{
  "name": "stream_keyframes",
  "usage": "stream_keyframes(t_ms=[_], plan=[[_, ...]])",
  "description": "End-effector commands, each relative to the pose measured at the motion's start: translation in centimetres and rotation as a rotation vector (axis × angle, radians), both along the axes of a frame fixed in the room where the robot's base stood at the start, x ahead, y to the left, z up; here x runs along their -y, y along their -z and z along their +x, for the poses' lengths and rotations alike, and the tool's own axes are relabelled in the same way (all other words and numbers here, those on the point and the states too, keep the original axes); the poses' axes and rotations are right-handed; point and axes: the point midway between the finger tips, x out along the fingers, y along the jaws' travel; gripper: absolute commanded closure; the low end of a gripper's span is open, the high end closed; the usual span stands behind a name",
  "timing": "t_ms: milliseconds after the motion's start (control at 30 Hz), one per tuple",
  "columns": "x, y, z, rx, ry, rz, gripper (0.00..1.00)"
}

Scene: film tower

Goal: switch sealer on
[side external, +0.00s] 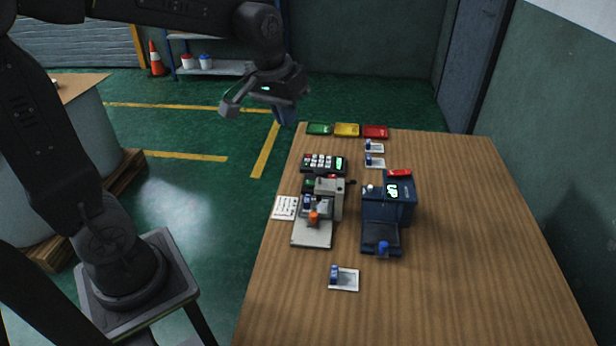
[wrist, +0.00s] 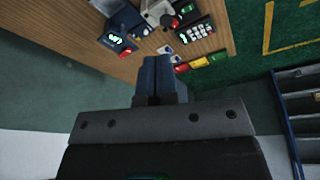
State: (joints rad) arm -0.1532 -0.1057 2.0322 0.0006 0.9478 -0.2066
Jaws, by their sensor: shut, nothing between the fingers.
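Two machines stand on the wooden table, and I cannot tell for sure which is the sealer. The dark blue machine (side external: 398,212) has a lit green display reading "UP", a red part on top and a blue-knobbed piece at its front. It also shows in the wrist view (wrist: 117,40), display lit. The grey machine (side external: 330,193) to its left has a pale base plate and an orange knob. A red knob (wrist: 170,21) shows near it in the wrist view. My gripper (side external: 286,115) is raised beyond the table's far left corner, apart from both machines. Its blue fingers (wrist: 158,75) are together and empty.
A keypad (side external: 323,163) with a green display lies behind the grey machine. Green (side external: 319,128), yellow (side external: 347,130) and red (side external: 375,132) trays line the far edge. Small cards with blue pieces lie about, one (side external: 344,279) in front. The table's right side is clear.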

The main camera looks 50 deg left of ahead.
Motion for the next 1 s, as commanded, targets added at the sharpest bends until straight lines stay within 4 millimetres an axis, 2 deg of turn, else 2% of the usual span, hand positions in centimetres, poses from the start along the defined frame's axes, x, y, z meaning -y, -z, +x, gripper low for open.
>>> stream_keyframes(t_ms=[33,200,500,700,833,1000], plan=[[-0.8,0.8,1.4,-0.024,-0.031,-0.008,1.0],[-3.4,3.5,5.7,-0.087,-0.137,-0.033,1.0],[-8.4,10.4,11.5,-0.193,-0.317,-0.074,1.0],[-10.7,14.1,13.3,-0.237,-0.395,-0.09,1.0],[-11.3,15.2,13.8,-0.248,-0.419,-0.095,1.0],[-11.5,15.6,13.9,-0.253,-0.425,-0.096,1.0]])
